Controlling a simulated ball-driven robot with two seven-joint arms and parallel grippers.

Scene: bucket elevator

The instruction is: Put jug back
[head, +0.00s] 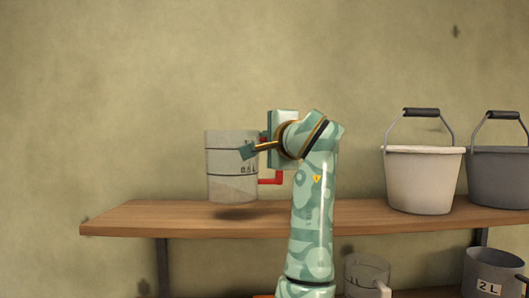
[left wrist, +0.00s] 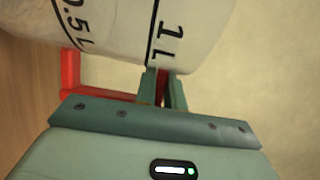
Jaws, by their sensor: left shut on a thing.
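The jug (head: 228,178) is a pale, translucent cylinder with dark volume marks and a red handle. It is upright in the head view, near the left part of the upper shelf (head: 130,219), with a dark shadow on the wood below it. It seems to hang slightly above the board. My left gripper (head: 267,146) is at the jug's right side, shut on the red handle. In the left wrist view, the fingers (left wrist: 163,88) pinch the handle beside the jug wall (left wrist: 135,35), which reads 0.5 L and 1 L. My right gripper is not in view.
A white bucket (head: 423,180) and a grey bucket (head: 497,178) stand on the upper shelf at right. Below are a clear vessel (head: 365,272) and a grey 2 L vessel (head: 491,272). The shelf left of the jug is bare.

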